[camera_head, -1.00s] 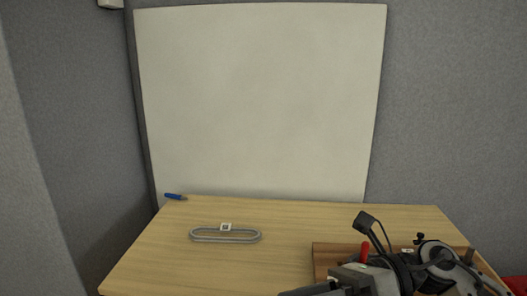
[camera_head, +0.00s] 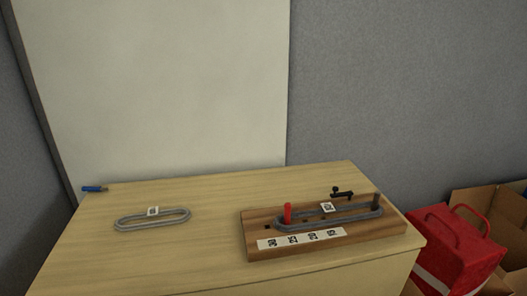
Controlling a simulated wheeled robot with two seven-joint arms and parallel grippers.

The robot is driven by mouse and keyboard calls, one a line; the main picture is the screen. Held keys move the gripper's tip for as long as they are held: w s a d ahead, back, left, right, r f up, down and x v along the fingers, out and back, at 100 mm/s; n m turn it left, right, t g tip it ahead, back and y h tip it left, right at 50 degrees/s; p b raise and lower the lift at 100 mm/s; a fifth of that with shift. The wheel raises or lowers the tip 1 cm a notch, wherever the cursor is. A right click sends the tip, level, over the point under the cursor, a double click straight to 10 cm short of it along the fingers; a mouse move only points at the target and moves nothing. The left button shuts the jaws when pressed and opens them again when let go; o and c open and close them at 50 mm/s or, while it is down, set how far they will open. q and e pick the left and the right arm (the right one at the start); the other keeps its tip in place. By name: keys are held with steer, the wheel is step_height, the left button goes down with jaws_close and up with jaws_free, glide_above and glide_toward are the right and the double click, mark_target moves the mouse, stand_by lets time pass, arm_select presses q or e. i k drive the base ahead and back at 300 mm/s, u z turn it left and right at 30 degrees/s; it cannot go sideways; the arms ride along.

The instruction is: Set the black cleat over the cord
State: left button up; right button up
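A wooden board (camera_head: 262,222) lies on the right part of the table. A small white tag (camera_head: 326,207) sits on this loop. The small black cleat (camera_head: 342,193) is at the board's back edge, behind the cord and apart from it. I cannot tell whether it rests on the board or the table. Neither of my grippers is in view.
A second grey cord loop (camera_head: 152,225) with a white tag lies on the left of the wooden table (camera_head: 190,255). A blue pen-like item (camera_head: 93,189) is at the back left corner. A red bag (camera_head: 455,245) and cardboard boxes (camera_head: 487,200) stand right of the table.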

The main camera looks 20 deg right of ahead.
mark_target(335, 189)
steer(key=u, duration=0.15)
steer(key=i, duration=0.15)
steer(key=z, duration=1.15)
